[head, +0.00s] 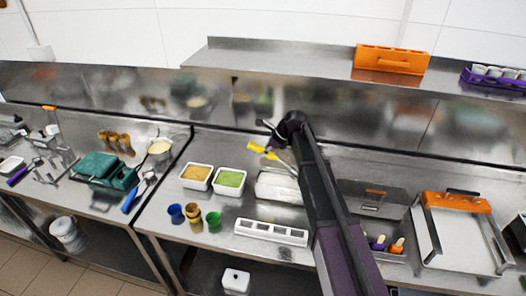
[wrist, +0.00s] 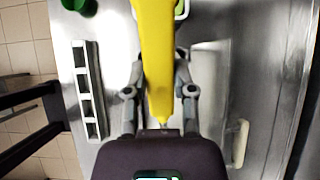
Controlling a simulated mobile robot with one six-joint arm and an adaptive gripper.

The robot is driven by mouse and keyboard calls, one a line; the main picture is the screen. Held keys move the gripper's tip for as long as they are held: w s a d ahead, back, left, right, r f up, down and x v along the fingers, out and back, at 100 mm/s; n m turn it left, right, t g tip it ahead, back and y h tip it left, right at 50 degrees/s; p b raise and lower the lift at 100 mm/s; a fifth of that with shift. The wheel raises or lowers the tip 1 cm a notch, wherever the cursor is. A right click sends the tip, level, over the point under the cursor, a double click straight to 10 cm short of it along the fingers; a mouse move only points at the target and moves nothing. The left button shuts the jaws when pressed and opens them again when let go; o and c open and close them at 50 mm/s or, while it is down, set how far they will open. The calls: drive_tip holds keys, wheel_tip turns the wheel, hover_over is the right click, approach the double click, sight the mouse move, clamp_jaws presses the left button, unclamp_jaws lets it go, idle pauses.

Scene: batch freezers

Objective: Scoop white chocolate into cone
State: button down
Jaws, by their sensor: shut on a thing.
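My gripper (head: 277,133) is shut on a yellow-handled tool (head: 262,151), held above the middle counter. In the wrist view, the yellow handle (wrist: 155,60) runs up between the fingers of my gripper (wrist: 159,95); its far end is cut off by the top edge. A pot with pale cream contents (head: 160,147) stands on the left counter; I cannot tell for sure that it is white chocolate. Brown cone-like pieces (head: 115,138) stand behind a teal appliance. A golden-brown stacked piece (head: 192,213) stands at the counter's front; I cannot tell whether it is a cone.
A tan-filled tub (head: 195,176) and a green-filled tub (head: 229,181) stand left of my arm. A blue cup (head: 176,213), a green cup (head: 214,221) and a white slotted rack (head: 270,232) line the front. The teal appliance (head: 103,171) is on the left. A shelf (head: 300,55) overhangs the back.

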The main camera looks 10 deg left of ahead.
sight(271, 153)
drive_tip(key=shift+s+d+f+b, duration=0.1)
drive_tip(key=shift+d+f+b, duration=0.6)
drive_tip(key=shift+d, duration=0.85)
drive_tip(key=shift+d+f+b, duration=0.6)
drive_tip(key=shift+d+f, duration=0.1)
drive_tip(key=shift+d, duration=0.85)
drive_tip(key=shift+s+d+f+b, duration=0.1)
drive_tip(key=shift+d+f+b, duration=0.6)
drive_tip(key=shift+d, duration=0.85)
drive_tip(key=shift+w+a+f+h, duration=0.1)
drive_tip(key=shift+a+f+h, duration=0.4)
drive_tip(key=shift+h, duration=0.1)
drive_tip(key=shift+a+r+p, duration=0.15)
drive_tip(key=shift+r+p, duration=0.55)
drive_tip(key=shift+p, duration=0.05)
drive_tip(key=shift+a+r+p, duration=0.4)
drive_tip(key=shift+r+p, duration=0.3)
drive_tip(key=shift+r, duration=0.05)
drive_tip(key=shift+a+r+p, duration=0.4)
drive_tip(key=shift+r+p, duration=0.3)
drive_tip(key=shift+w+a+f+h+p, duration=0.1)
drive_tip(key=shift+a+f+h+p, duration=0.2)
drive_tip(key=shift+a+h, duration=0.7)
drive_tip(key=shift+a+f+h+p, duration=0.1)
drive_tip(key=shift+a+f+h, duration=0.25)
drive_tip(key=shift+a+h, duration=0.6)
drive_tip(key=shift+a, duration=0.1)
drive_tip(key=shift+f, duration=0.15)
